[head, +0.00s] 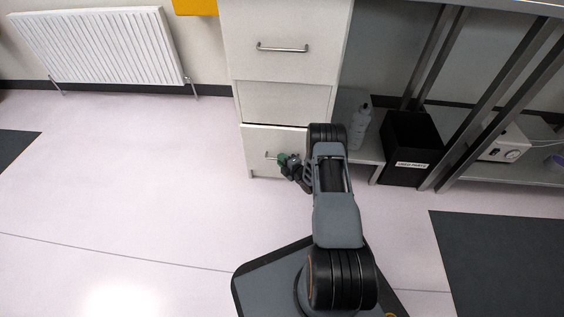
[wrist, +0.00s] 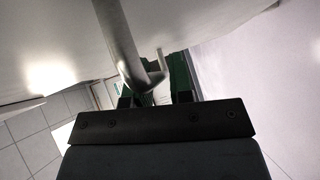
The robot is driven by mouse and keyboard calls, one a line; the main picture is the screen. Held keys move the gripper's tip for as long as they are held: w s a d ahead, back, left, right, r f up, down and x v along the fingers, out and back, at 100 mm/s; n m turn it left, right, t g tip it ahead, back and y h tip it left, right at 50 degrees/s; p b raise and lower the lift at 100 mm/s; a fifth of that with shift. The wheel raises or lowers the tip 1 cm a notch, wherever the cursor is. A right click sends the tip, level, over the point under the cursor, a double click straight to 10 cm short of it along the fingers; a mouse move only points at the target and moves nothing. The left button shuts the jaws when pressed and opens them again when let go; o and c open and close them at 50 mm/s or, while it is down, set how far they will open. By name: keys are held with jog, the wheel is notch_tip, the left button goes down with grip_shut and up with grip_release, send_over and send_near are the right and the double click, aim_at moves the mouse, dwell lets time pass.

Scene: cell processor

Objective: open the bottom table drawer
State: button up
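The bottom drawer (head: 259,136) is the lowest front of the white drawer unit in the head view. A dark gap runs along its top edge, and its front seems to stand slightly out. My gripper (head: 285,159) is at this drawer's front, over its handle, which it mostly hides. Contact with the handle cannot be told.
The top drawer (head: 283,68) has a metal handle, and a plain middle front (head: 284,103) lies below it. A grey bottle (head: 360,125) and a black bin (head: 409,148) stand to the right under a bench. A radiator (head: 98,48) is on the left wall. The floor at left is clear.

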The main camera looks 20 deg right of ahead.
jog(key=shift+w+a, duration=0.1)
jog(key=shift+w, duration=0.15)
grip_shut()
dwell(0.3)
